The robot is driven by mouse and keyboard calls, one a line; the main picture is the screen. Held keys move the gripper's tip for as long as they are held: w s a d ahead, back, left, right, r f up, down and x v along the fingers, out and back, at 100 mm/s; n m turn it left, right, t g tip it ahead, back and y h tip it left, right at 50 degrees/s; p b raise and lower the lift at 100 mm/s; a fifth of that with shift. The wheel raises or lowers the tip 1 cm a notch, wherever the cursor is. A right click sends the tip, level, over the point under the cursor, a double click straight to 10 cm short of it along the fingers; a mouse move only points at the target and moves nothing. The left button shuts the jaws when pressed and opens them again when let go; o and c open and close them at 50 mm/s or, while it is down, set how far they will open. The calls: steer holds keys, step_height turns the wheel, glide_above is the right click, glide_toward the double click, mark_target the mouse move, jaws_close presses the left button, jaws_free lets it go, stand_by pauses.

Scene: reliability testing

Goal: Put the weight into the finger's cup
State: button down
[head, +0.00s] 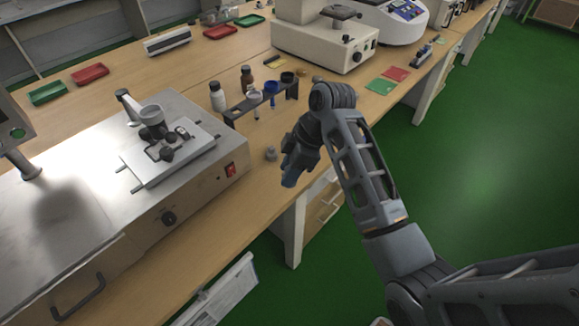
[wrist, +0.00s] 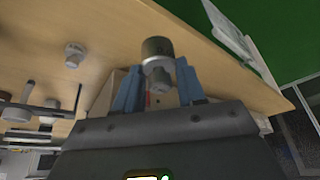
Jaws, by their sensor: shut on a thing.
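My gripper (head: 291,178) hangs over the front edge of the wooden bench, with its blue fingers pointing down. In the wrist view, the blue fingers (wrist: 158,88) are shut on a grey metal cylindrical weight (wrist: 157,48) with a narrower knob. The held weight is hidden in the head view. A second, similar weight (head: 271,153) stands on the bench left of my gripper; it also shows in the wrist view (wrist: 75,52). The steel tester at left carries a finger arm with a round grey cup (head: 152,115), away from my gripper. The cup's inside is not clear.
A dark rack (head: 262,101) with bottles beside it stands behind my gripper. The tester's box (head: 215,178) has a red switch and rises above the bench. A white instrument (head: 325,47) stands farther back.

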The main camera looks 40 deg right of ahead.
steer(key=shift+f+b, duration=1.45)
steer(key=shift+f, duration=1.5)
steer(key=shift+r, duration=0.1)
